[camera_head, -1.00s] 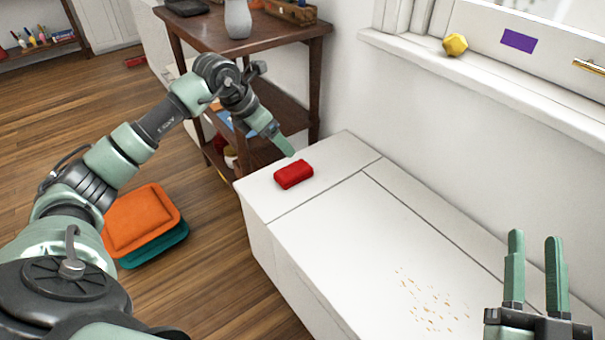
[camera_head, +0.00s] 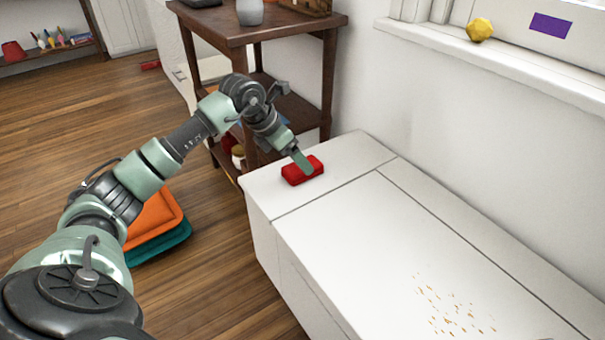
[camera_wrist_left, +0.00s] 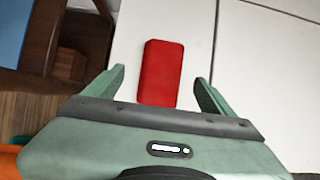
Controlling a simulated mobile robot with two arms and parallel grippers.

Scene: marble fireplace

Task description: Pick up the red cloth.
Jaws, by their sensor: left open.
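The red cloth (camera_head: 293,174) is a small folded red block. It lies flat on the white bench top near its far left corner. My left gripper (camera_head: 304,163) is over the cloth in the head view, with a green finger covering part of it. In the left wrist view the red cloth (camera_wrist_left: 161,72) lies between and ahead of the two spread fingers of the left gripper (camera_wrist_left: 159,82). The left gripper is open and empty. Whether its fingertips touch the bench is hard to tell. My right gripper is out of view.
The white bench (camera_head: 350,235) is mostly clear, with yellowish crumbs (camera_head: 455,305) near its front right. A dark wooden shelf (camera_head: 240,33) stands just behind the bench. Orange and teal cushions (camera_head: 155,222) lie on the floor. A yellow ball (camera_head: 480,29) sits on the windowsill.

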